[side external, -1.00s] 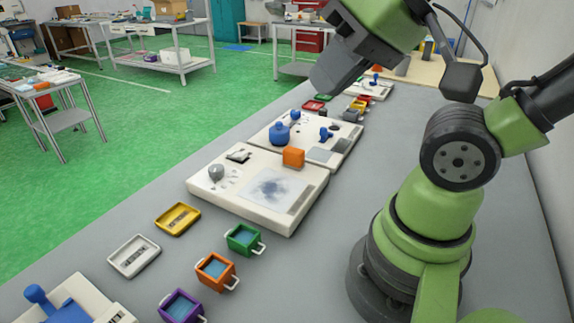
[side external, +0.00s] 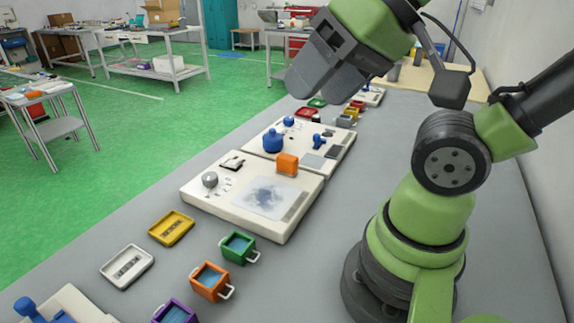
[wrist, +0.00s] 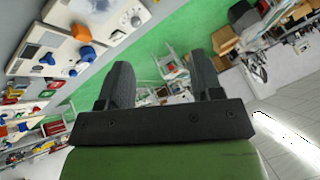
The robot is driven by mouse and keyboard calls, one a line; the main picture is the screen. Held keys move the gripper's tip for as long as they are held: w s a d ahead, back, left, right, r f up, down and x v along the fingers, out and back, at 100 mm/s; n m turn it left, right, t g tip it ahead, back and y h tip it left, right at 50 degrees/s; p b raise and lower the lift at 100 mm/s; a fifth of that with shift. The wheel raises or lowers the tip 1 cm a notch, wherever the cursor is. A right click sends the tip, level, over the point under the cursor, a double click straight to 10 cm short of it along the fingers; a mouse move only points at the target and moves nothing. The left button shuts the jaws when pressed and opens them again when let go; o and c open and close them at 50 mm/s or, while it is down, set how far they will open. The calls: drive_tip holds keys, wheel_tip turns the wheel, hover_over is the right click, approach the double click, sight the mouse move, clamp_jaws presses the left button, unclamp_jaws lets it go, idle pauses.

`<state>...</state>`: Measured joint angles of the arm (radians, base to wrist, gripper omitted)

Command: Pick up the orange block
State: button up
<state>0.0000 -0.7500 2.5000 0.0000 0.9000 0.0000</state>
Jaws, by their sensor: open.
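The orange block (side external: 287,163) stands on the near white board (side external: 225,205), at its far edge by the second white board. In the wrist view the orange block (wrist: 81,32) shows at the upper left, outside the space between the fingers. My gripper (side external: 296,86) is above and behind the boards in the side view, well clear of the block. In the wrist view my gripper (wrist: 160,80) has its two dark fingers spread apart with nothing between them.
The second board (side external: 262,145) carries a blue round knob (side external: 273,143) and a smaller blue piece. A yellow tray (side external: 171,228), a white tray (side external: 127,266), a green bin (side external: 238,248) and an orange bin (side external: 211,281) lie in front. Bare grey table lies right of the boards.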

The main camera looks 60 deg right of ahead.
drive_tip(key=n+g+h, duration=0.2)
drive_tip(key=n+g, duration=0.2)
drive_tip(key=g, duration=0.3)
hover_over(287, 156)
drive_tip(key=a, duration=0.2)
wheel_tip(287, 156, down, 15)
drive_tip(key=f, duration=0.1)
drive_tip(key=d+f, duration=0.1)
drive_tip(key=f, duration=0.3)
drive_tip(key=shift+s+d+f, duration=0.2)
drive_tip(key=shift+s+f, duration=0.05)
drive_tip(key=shift+s, duration=0.15)
drive_tip(key=shift+w+d+f, duration=0.1)
drive_tip(key=shift+w+f, duration=0.1)
drive_tip(key=shift+f, duration=1.35)
drive_tip(key=shift+w+d+f, duration=0.1)
drive_tip(key=shift+w+f, duration=0.05)
drive_tip(key=shift+f, duration=1.35)
drive_tip(key=c, duration=1)
wheel_tip(287, 156, up, 10)
